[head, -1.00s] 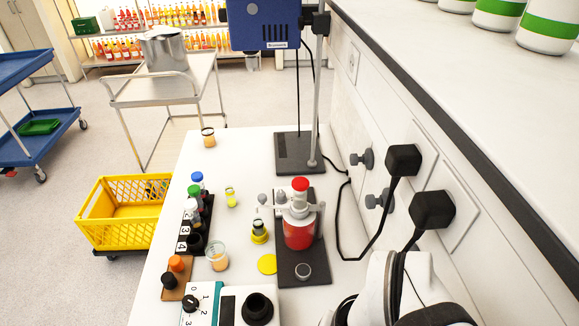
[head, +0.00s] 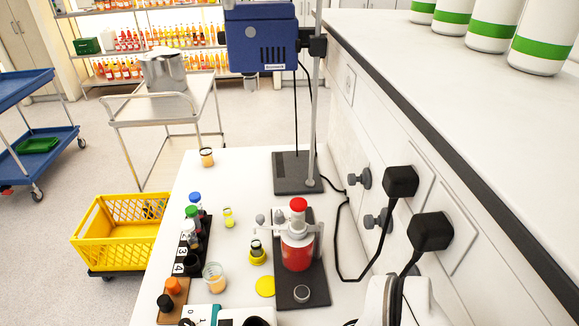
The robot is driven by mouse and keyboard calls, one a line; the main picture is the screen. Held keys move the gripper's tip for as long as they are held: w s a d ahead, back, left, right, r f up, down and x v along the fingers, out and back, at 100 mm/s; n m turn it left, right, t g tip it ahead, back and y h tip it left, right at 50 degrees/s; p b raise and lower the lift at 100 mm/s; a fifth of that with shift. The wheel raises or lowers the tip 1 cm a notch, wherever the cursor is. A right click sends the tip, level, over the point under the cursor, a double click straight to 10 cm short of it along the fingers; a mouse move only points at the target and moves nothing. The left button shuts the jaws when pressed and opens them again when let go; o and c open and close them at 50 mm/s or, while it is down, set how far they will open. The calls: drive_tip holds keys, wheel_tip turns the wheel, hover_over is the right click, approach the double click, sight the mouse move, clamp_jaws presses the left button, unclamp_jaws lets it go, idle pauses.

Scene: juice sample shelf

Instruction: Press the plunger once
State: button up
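The red-topped plunger (head: 298,204) stands upright on top of a dispenser bottle (head: 297,252) with red liquid. The bottle sits on a dark base plate (head: 315,292) on the white bench. A small spout arm with pale knobs reaches left from the bottle's collar. A small vial (head: 256,249) in a yellow holder (head: 257,258) stands to the left, beside the spout. A white rounded part of my arm shows at the bottom right. My gripper is not in view.
A numbered rack (head: 206,222) with capped tubes and a small cup (head: 214,277) stand left of the dispenser. A blue device (head: 262,40) hangs on a stand behind. Black plugs (head: 401,181) and cables project from the wall at right. A yellow crate (head: 120,235) stands beyond the bench's left edge.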

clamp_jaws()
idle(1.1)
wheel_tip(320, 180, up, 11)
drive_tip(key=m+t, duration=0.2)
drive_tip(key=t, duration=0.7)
hover_over(298, 206)
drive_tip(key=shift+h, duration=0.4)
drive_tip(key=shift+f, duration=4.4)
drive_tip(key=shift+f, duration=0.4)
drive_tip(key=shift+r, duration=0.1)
